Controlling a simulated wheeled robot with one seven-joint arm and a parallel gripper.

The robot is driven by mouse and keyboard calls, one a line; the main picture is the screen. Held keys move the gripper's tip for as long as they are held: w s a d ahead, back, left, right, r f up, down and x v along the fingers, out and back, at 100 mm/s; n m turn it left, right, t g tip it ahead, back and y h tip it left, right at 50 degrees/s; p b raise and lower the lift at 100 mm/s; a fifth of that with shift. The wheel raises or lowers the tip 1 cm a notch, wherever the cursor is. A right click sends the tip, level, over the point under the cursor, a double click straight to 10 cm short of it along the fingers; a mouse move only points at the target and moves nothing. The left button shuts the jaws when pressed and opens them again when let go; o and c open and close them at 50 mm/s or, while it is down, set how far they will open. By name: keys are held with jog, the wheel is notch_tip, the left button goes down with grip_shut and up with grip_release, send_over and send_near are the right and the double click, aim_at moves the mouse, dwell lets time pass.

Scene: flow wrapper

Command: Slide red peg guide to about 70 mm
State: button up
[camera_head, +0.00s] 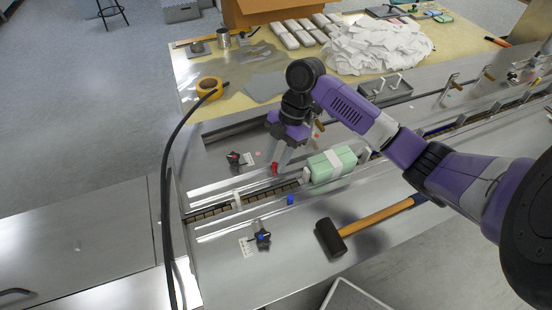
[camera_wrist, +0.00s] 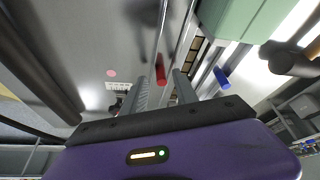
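The red peg (camera_head: 275,168) stands on the metal deck beside the conveyor slot, on its far side. It also shows in the wrist view (camera_wrist: 160,69). My gripper (camera_head: 283,158) points down right at the red peg. In the wrist view my gripper's two fingers (camera_wrist: 160,82) are apart, and the red peg shows in line with the gap at their tips. I cannot tell whether a finger touches it. A black knob with a red mark (camera_head: 234,158) sits left of the peg, next to a small white scale plate (camera_head: 247,159). The scale marks are too small to read.
A blue peg (camera_head: 290,199) stands across the slot, with a blue-marked knob (camera_head: 262,237) nearer. A green-and-white block (camera_head: 332,164) lies in the conveyor just right of my gripper. A hammer (camera_head: 362,222) lies at the front. A black cable (camera_head: 167,180) hangs at left.

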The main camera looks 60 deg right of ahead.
jog(key=b+v, duration=0.1)
jog(key=v, duration=0.6)
jog(key=shift+r, duration=0.15)
jog(key=shift+s+d, duration=0.1)
jog(key=shift+d, duration=0.05)
